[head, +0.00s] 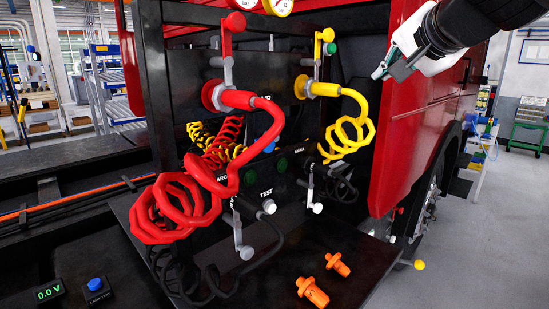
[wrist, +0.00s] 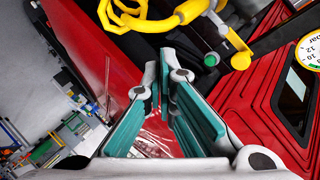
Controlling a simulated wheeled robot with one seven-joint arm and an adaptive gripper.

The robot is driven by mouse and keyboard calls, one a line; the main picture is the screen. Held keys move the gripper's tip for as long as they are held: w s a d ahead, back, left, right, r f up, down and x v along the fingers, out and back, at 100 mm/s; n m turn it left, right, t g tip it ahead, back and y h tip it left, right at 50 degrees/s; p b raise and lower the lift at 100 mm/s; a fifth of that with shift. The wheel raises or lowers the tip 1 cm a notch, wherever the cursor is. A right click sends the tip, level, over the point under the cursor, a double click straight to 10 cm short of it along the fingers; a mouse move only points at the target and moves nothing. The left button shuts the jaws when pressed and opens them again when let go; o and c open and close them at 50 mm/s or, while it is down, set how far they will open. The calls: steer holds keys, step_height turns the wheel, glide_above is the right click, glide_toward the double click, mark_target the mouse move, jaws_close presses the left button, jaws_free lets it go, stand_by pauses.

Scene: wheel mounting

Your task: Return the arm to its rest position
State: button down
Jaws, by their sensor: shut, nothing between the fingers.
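My gripper (head: 381,71) shows at the upper right of the head view, at the end of my white and black arm (head: 455,30). It is in the air in front of the red cab panel, right of the yellow hose, and holds nothing. In the wrist view its two teal-padded fingers (wrist: 165,80) come together at the tips with nothing between them. The yellow coiled hose (head: 349,130) is plugged in at a yellow coupling, and the red hose (head: 265,105) at a red one. The yellow hose also shows at the top of the wrist view (wrist: 150,22).
The red cab panel (head: 418,110) stands close below my gripper. Two orange fittings (head: 312,291) lie on the dark shelf at the front. A small display reading 0.0 V (head: 48,291) and a blue button (head: 95,284) are at lower left. Grey floor (head: 490,240) is clear at right.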

steer(key=s+a+f+n+g+h, duration=0.1)
steer(key=s+f+n+g, duration=0.7)
steer(key=s+f, duration=1.7)
steer(key=shift+s+a+f+n+b, duration=0.25)
steer(key=shift+s+a+n+b, duration=0.05)
steer(key=shift+n+b, duration=0.1)
